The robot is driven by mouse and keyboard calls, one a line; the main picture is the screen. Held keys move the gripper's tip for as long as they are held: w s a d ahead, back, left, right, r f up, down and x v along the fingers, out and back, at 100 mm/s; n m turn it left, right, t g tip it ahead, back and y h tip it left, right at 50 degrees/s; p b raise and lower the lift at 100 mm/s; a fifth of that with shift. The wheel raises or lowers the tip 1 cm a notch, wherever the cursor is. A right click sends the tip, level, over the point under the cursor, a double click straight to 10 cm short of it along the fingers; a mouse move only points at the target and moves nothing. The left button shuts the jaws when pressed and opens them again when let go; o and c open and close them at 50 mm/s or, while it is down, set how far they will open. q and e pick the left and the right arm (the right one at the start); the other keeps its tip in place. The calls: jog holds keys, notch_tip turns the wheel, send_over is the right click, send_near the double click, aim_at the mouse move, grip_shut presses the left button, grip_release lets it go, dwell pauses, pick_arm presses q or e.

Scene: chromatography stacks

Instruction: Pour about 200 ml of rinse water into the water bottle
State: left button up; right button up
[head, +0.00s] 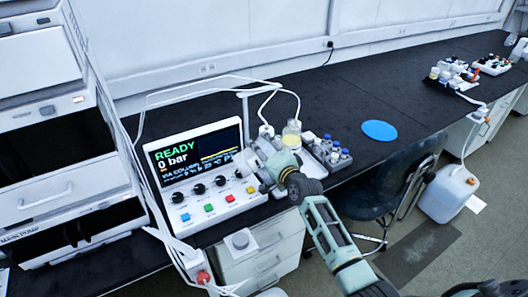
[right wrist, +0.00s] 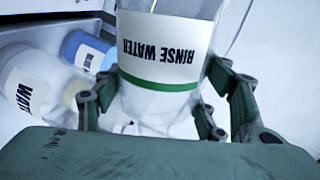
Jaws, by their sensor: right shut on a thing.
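My right gripper (right wrist: 165,105) is shut around a clear bottle labelled RINSE WATER (right wrist: 155,50). Its white label has a green stripe and reads upside down in the right wrist view. In the head view my right gripper (head: 270,174) is at the bench's front edge, right of the control panel, and largely hides what it holds. In the right wrist view, a white bottle (right wrist: 28,92) with a partly visible label beginning "WAT" stands left of the held bottle. A blue and white labelled container (right wrist: 85,55) stands behind it. I cannot tell the water level. My left gripper is out of view.
The control panel (head: 203,172) reads READY, 0 bar. A bottle with yellow liquid (head: 292,136) and a rack of small bottles (head: 325,153) stand close behind my gripper. A blue disc (head: 379,130) lies on clear black bench. A chair (head: 385,185) stands in front.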

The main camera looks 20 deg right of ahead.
jog(key=shift+r, duration=0.2)
jog(key=shift+w+d+m, duration=0.1)
jog(key=shift+m, duration=0.4)
jog(key=shift+r, duration=0.1)
jog(key=shift+r+m+y, duration=0.15)
jog(key=shift+m+y, duration=0.15)
jog(key=shift+m, duration=0.2)
jog(key=shift+d+r+m+p, duration=0.15)
jog(key=shift+r+m+p, duration=0.25)
